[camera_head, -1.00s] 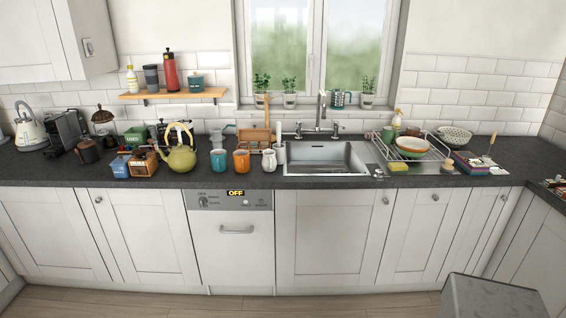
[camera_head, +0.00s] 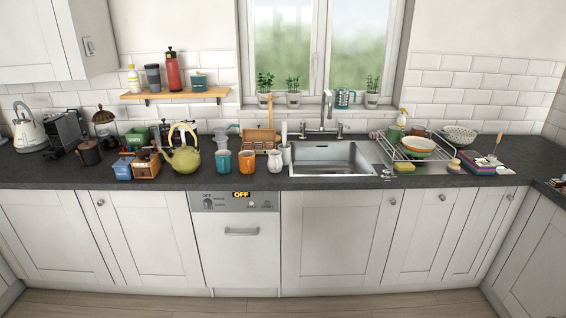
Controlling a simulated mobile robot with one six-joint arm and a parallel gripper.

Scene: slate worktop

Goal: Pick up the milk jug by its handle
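A small white jug (camera_head: 275,161), which looks like the milk jug, stands upright on the dark worktop just left of the sink. It is right of an orange mug (camera_head: 249,161) and close to it. The jug is small in the picture, and I cannot clearly make out its handle. My gripper is not in view.
A teal mug (camera_head: 223,162) and a green kettle (camera_head: 184,158) stand left of the orange mug. A wooden rack (camera_head: 257,138) is behind. The sink (camera_head: 332,157) is on the right, then a dish rack (camera_head: 424,150). The worktop's front strip is clear.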

